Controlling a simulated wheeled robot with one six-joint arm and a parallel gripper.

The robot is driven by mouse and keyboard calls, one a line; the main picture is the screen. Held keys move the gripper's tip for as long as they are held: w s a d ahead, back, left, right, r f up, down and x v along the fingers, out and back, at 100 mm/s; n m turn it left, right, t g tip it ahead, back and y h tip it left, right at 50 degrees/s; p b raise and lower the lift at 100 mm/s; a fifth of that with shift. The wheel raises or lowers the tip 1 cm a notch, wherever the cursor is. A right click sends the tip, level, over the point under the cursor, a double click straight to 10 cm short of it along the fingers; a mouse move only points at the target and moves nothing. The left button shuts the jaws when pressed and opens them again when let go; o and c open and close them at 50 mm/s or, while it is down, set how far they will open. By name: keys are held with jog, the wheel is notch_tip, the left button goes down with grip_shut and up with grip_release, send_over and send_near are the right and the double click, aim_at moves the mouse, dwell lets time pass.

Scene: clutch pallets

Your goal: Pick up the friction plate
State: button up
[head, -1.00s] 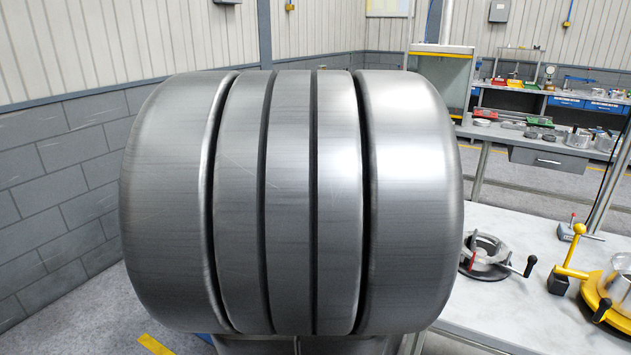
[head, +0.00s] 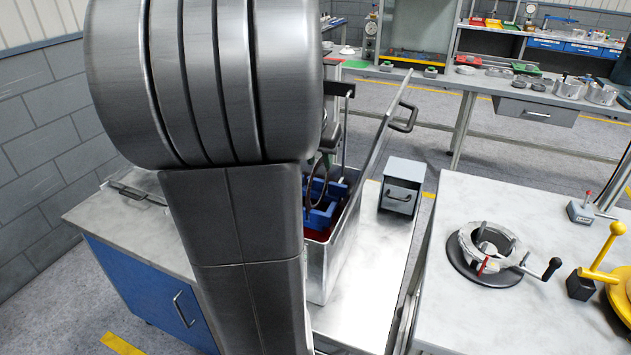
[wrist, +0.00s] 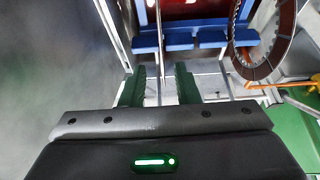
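A ring-shaped friction plate (wrist: 284,50), brown with a toothed inner edge, shows at the upper right of the wrist view. In the head view a thin ring (head: 326,170), which looks like the same plate, stands over the blue rack (head: 322,216) in an open metal bin (head: 345,250). The rack also shows in the wrist view (wrist: 182,41). My gripper (wrist: 160,86) is open, its two dark green fingers apart. A thin upright rod shows between them. The ring lies to the right of and beyond the fingers, not between them. In the head view my arm hides much of the gripper and bin.
The bin's lid (head: 385,125) stands raised at its right. A small grey drawer box (head: 401,186) sits right of the bin. A bench at right holds a round clamp fixture (head: 487,250) and a yellow-handled tool (head: 600,250). A blue cabinet (head: 148,295) stands at left.

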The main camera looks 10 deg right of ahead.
aim_at(318, 166)
jog(key=shift+a+x, duration=0.2)
jog(key=shift+x, duration=2.2)
grip_shut()
